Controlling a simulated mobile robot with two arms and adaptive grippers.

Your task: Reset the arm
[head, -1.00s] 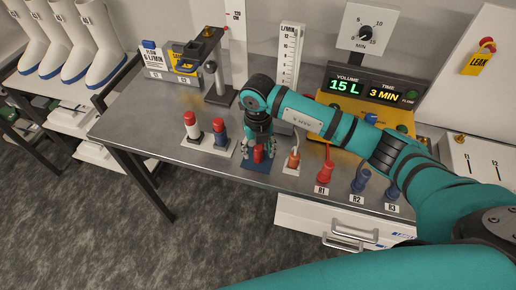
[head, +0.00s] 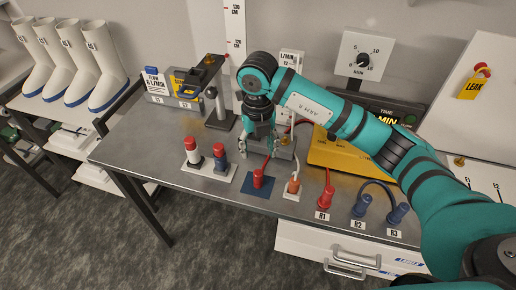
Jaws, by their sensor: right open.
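My right arm (head: 345,119) reaches in from the right over the metal bench. My right gripper (head: 260,146) points down above the blue mat, with its fingers apart and nothing seen between them. A red-capped piece (head: 258,179) stands on the blue mat (head: 251,190) just below the gripper, apart from it. My left gripper is not in view.
An orange piece (head: 293,184) and the connectors R1 (head: 326,198), R2 (head: 361,204) and R3 (head: 397,213) stand at right. A yellow pump box (head: 335,158) is behind.

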